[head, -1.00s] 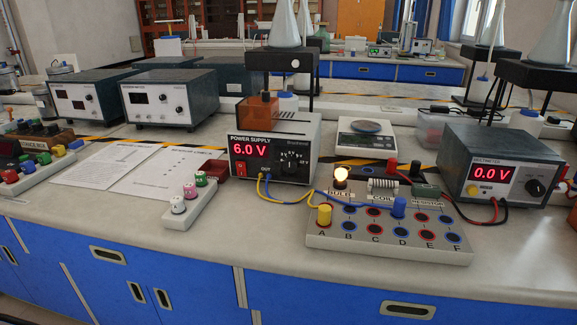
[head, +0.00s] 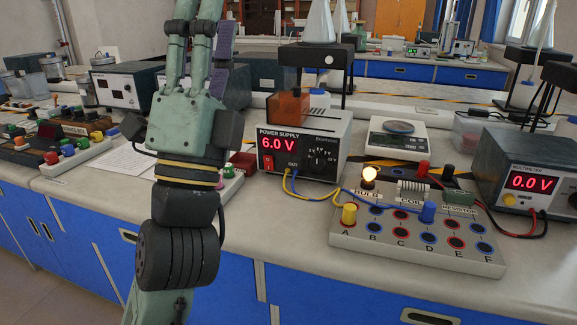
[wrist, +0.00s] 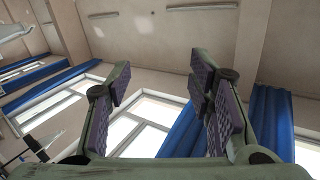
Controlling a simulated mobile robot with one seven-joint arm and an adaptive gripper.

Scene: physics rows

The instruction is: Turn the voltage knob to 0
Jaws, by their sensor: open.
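The power supply (head: 303,152) stands on the bench at the middle of the head view, with a red display (head: 283,142) reading 6.0 V. Its black voltage knob (head: 321,158) is on the right of the front face, with marks around it. My gripper (head: 205,50) is raised in front of the bench, left of the power supply, fingers pointing up. In the wrist view my gripper (wrist: 158,95) is open and empty, with window and ceiling behind it. The knob is not in the wrist view.
A circuit board (head: 418,240) with a lit bulb (head: 369,173) and yellow and blue leads sits right of the supply. A multimeter (head: 530,175) reads 0.0 V at the right. A flask stand (head: 313,58) rises behind the supply. Bare bench shows before the supply.

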